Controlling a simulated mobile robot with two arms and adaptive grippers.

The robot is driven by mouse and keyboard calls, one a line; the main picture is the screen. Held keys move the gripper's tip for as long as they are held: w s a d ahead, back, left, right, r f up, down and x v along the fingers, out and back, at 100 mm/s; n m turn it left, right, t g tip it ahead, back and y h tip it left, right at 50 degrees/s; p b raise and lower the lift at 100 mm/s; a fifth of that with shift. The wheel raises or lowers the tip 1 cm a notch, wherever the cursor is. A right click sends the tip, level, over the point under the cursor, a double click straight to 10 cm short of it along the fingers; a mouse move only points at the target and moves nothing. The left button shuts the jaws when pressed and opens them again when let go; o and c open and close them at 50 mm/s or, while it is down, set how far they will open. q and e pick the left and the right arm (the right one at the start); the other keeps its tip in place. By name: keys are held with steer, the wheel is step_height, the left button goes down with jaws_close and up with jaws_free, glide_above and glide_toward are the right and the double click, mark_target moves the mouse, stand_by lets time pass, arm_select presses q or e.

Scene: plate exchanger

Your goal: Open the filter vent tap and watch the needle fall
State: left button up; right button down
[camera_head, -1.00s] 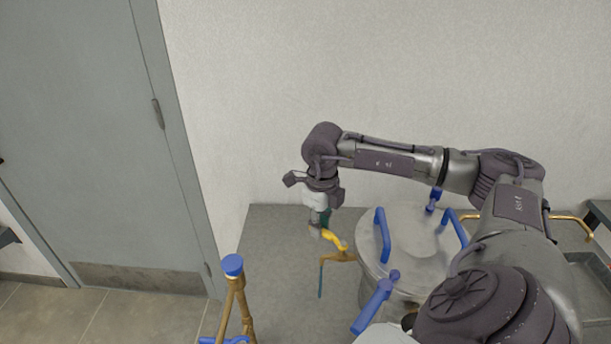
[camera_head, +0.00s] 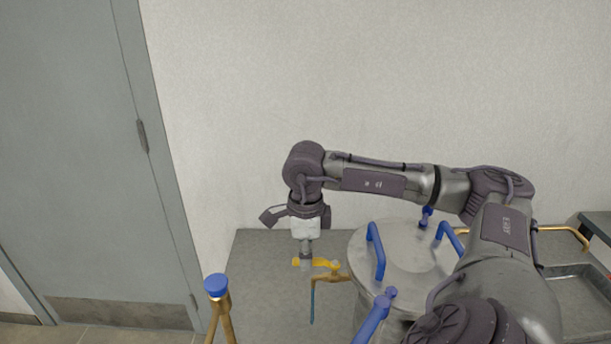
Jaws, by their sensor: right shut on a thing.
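The filter vessel (camera_head: 400,258) is a round grey metal pot with blue handles on its lid. A brass vent tap (camera_head: 335,277) sticks out from its left side, with a yellow lever (camera_head: 325,264) on top and a thin blue tube (camera_head: 313,300) hanging below. My right gripper (camera_head: 306,256) points down from above and is shut on the yellow lever. The fingertips are small here and partly merge with the lever. No gauge needle can be made out in this view. My left gripper is not in view.
A brass pipe with a blue cap (camera_head: 216,284) stands at the front left. A blue clamp handle (camera_head: 374,318) sticks out at the vessel's front. A grey tray (camera_head: 575,290) and a brass rail (camera_head: 565,228) lie to the right. A grey door (camera_head: 80,150) is at the left.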

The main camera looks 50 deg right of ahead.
stand_by(0.4)
steer(key=c, duration=1.3)
jaws_free()
steer(key=shift+r, duration=0.15)
step_height(320, 180, up, 12)
